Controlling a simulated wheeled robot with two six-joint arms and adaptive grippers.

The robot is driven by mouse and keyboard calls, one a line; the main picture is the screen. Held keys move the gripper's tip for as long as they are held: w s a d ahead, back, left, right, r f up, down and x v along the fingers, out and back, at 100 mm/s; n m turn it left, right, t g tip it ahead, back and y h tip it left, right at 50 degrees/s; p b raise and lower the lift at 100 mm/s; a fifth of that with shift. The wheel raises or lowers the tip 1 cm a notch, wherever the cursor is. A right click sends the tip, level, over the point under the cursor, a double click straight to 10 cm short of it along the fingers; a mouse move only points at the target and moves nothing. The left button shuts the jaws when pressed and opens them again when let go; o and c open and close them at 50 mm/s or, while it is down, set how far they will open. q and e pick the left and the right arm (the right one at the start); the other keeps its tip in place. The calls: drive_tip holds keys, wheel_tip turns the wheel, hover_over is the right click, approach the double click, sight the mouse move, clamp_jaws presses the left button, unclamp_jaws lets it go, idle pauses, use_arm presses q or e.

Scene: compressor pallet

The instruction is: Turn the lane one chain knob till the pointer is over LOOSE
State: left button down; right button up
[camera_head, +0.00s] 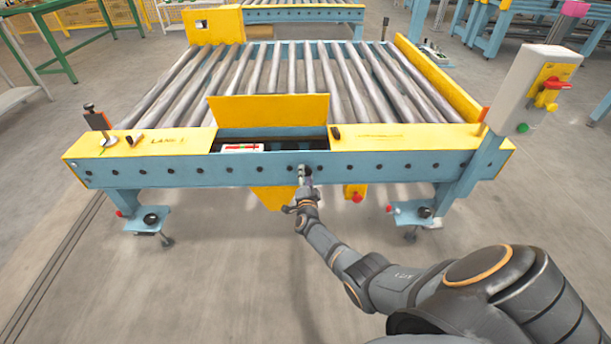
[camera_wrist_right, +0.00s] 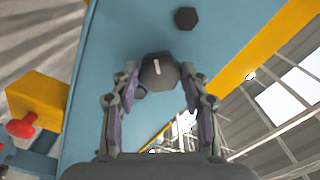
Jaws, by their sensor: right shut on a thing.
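The chain knob (camera_wrist_right: 158,72) is a dark, many-sided knob with a short white pointer mark on its face. It sits on the blue front beam (camera_head: 230,172) of the lane, below the open compartment. My right gripper (camera_head: 305,182) reaches up to the beam from the front. In the right wrist view its two fingers stand on either side of the knob, shut on it. In the head view the gripper mostly hides the knob. The white mark points nearly straight up in the wrist view, tilted slightly. No LOOSE lettering can be read. My left gripper is not in view.
The roller conveyor (camera_head: 290,75) fills the area behind the beam. A yellow flap (camera_head: 270,110) stands raised behind the compartment. A dark bolt (camera_wrist_right: 186,18) is near the knob. A yellow box with a red button (camera_head: 355,194) hangs under the beam, right of the gripper.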

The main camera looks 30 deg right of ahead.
drive_tip(key=shift+n, duration=0.3)
drive_tip(key=o, duration=1.1)
drive_tip(key=shift+o, duration=0.2)
drive_tip(key=v, duration=1.2)
